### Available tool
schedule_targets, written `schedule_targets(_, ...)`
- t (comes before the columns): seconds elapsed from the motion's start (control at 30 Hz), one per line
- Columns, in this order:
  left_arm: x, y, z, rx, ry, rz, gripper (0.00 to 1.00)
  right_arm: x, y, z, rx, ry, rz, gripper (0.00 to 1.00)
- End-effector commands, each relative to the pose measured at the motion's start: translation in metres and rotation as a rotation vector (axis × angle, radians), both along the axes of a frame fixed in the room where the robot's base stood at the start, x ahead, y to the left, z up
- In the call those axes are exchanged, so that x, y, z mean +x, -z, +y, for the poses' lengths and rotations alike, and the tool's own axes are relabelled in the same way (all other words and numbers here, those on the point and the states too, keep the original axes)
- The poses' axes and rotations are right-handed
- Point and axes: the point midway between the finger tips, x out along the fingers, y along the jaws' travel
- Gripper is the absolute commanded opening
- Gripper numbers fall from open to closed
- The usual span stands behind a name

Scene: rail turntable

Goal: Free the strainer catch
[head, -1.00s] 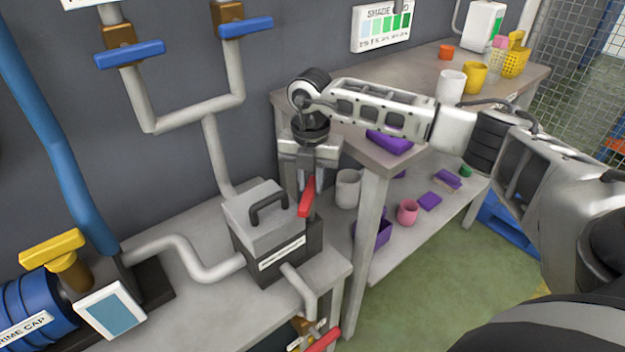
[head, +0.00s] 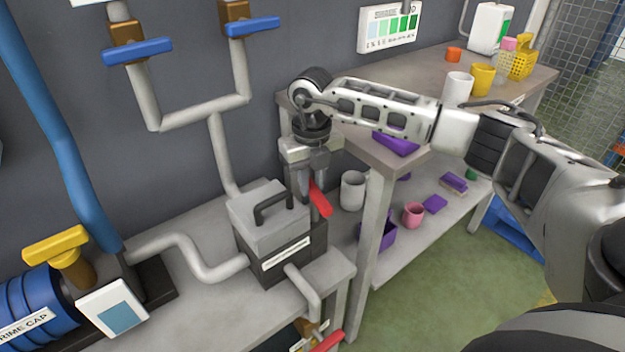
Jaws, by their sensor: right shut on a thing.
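The strainer is a grey box with a dark lid handle (head: 268,222) and a white label on its front. It stands on the grey bench, with pipes joined to its left side and front. The red catch (head: 320,201) is at the strainer's right side, slanting with its lower end out to the right. My right gripper (head: 309,182) points down from above and is shut on the red catch near its upper end. The fingers partly hide the catch's upper part. My left gripper is not in view.
A blue pump with a yellow valve handle (head: 56,246) stands at the left. Two blue-handled valves (head: 138,52) are on the wall pipes. At the right, a shelf table (head: 430,72) holds cups, with purple items below. A red-handled valve (head: 327,342) is at the bench front.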

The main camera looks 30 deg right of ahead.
Motion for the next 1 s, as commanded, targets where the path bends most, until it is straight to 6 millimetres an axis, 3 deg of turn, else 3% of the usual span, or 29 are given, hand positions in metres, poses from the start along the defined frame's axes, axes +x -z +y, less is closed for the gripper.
schedule_targets(0.53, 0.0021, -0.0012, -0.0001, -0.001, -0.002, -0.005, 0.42, 0.0008, -0.0017, 0.0003, 0.001, -0.026, -0.004, 0.0)
schedule_targets(0.57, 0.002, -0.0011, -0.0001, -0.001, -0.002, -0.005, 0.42, 0.0008, -0.0017, 0.0003, 0.001, -0.026, -0.004, 0.23)
schedule_targets(0.63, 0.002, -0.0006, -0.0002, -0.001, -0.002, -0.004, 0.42, 0.0008, -0.0017, 0.0003, 0.001, -0.026, -0.004, 0.42)
schedule_targets(1.0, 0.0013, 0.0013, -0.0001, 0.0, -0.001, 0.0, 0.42, 0.0007, -0.0055, 0.0001, 0.0, -0.025, -0.003, 0.42)
